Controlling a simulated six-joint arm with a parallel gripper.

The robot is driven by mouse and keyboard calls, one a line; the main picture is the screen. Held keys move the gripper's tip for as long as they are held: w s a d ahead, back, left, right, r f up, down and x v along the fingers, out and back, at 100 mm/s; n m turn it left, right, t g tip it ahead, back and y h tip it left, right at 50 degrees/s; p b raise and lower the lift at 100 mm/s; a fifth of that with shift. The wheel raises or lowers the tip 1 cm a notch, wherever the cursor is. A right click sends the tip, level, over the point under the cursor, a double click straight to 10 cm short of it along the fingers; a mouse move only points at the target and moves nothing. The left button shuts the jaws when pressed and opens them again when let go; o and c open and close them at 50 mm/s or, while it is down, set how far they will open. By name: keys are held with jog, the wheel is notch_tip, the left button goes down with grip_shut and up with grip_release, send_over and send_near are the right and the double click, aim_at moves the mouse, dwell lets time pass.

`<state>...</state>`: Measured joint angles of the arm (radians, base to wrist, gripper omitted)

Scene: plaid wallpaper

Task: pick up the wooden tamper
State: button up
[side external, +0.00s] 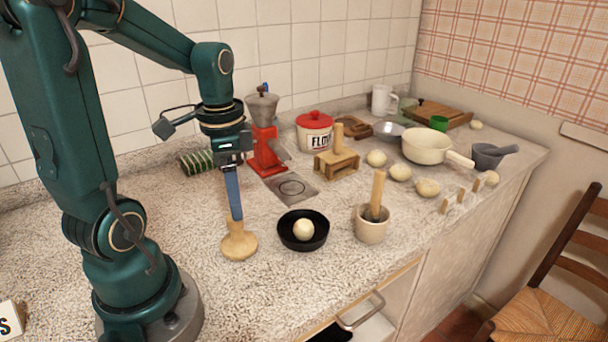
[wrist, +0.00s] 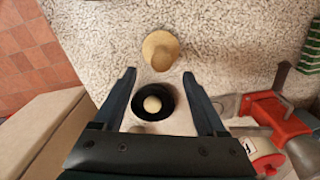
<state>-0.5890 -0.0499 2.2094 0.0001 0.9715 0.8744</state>
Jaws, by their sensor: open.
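The wooden tamper (side external: 239,245) is pale wood with a wide, flared base and a narrower top. It stands upright on the speckled counter, left of a black bowl. My gripper (side external: 236,217) points down, with its blue fingers overlapping the tamper's top in the side view; I cannot tell whether they touch it. In the wrist view the tamper (wrist: 161,50) lies just beyond the fingertips. The two fingers of my gripper (wrist: 159,75) are apart there, with nothing held between them.
The black bowl (side external: 304,231) holding a dough ball (side external: 303,229) stands close to the tamper's right. Further right is a stone mortar (side external: 371,228) with a wooden pestle (side external: 378,190). A red grinder (side external: 266,150) stands behind. The counter front-left of the tamper is clear.

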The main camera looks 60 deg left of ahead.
aim_at(237, 232)
jog(key=shift+s+a+f, duration=0.15)
jog(key=shift+f, duration=2.55)
grip_shut()
